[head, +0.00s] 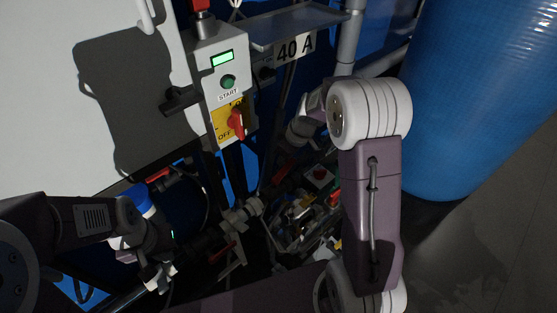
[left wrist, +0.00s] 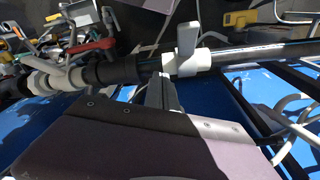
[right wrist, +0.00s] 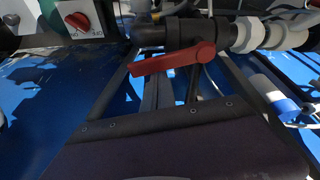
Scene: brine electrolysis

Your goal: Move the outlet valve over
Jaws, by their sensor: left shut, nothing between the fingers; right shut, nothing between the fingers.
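In the right wrist view a valve has a black body (right wrist: 185,32) and a long red lever (right wrist: 173,63). My right gripper (right wrist: 165,92) is shut and empty, below the lever in that picture; contact cannot be told. In the left wrist view a red-levered valve (left wrist: 92,48) sits on a pipe with white unions. My left gripper (left wrist: 163,92) is shut and empty, close to a white fitting (left wrist: 188,62) right of that valve. A red lever (head: 222,252) also shows low in the head view. No label shows which is the outlet valve. The head view hides my right fingertips.
A control box (head: 222,75) with a green START button and a red OFF switch (head: 236,122) stands at the top. A blue drum (head: 480,90) fills the right. A crowded bin of parts (head: 300,215) lies low in the middle. Open floor (head: 500,240) is at lower right.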

